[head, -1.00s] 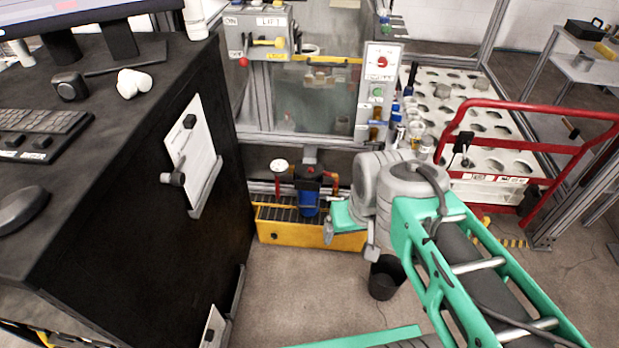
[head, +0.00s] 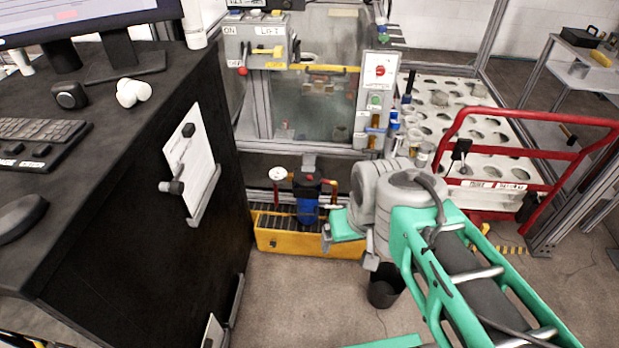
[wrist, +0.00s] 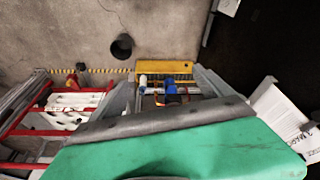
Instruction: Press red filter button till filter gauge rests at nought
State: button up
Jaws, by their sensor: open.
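The filter is a blue housing with a black head (head: 306,205) at the yellow trough, in the middle of the head view. A round white gauge (head: 278,174) stands on a red stem at its left; its needle is too small to read. I cannot make out the red filter button. Orange-red piping (head: 333,187) shows at the filter's right. My gripper (head: 348,248) is open and empty, in front and to the right of the filter, apart from it. In the wrist view the blue filter (wrist: 171,88) shows small, beyond my green arm part.
A yellow trough (head: 300,243) lies under the filter. A black bin (head: 385,290) stands on the floor below my gripper. A black desk (head: 130,220) is at left, a red rail (head: 530,107) at right. Open floor (head: 300,300) lies in front of the trough.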

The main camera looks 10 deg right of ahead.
grip_shut()
dwell(0.8)
dwell(0.7)
